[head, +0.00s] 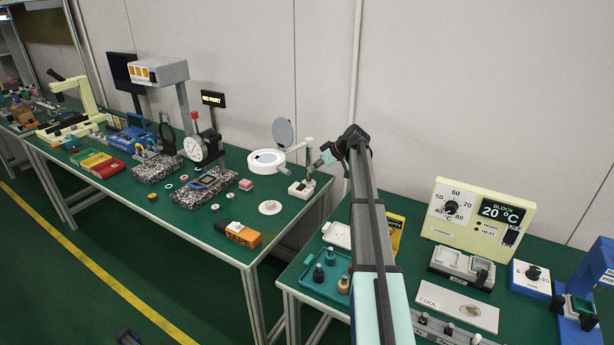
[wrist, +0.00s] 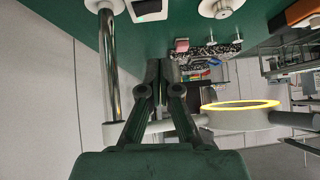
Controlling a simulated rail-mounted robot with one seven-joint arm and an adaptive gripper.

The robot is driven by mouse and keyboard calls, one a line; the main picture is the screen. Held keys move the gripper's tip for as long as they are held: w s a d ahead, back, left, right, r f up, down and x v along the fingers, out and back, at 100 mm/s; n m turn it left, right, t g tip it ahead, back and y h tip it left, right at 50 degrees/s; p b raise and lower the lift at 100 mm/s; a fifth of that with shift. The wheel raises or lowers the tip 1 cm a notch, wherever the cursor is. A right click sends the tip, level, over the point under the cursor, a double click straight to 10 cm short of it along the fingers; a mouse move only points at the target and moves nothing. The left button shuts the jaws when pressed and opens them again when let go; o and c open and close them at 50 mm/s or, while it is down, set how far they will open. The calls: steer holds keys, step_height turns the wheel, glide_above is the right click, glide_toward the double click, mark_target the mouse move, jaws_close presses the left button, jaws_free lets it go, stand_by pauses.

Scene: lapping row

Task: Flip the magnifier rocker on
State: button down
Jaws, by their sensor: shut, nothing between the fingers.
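The magnifier stands on the left bench, with a white ring head (head: 267,161), a raised round grey lid (head: 283,132), a post (head: 309,155) and a small white base (head: 301,188). In the wrist view the ring (wrist: 240,105) has a bright yellow rim, the shiny post (wrist: 110,65) is at left, and a dark rocker (wrist: 148,7) on the base is cut by the top edge. Its tilt is hard to tell. My gripper (head: 314,166) is beside the post, above the base. In the wrist view my gripper (wrist: 160,68) is shut and empty, apart from the rocker.
An orange-black box (head: 237,235) and a white disc (head: 270,207) sit near the left bench's front edge. A dial gauge (head: 195,147) stands farther left. The right bench holds a teal tray (head: 313,290) and a cream block heater (head: 480,222). A gap separates the benches.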

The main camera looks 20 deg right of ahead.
steer(key=v, duration=0.3)
steer(key=shift+s+r, duration=0.25)
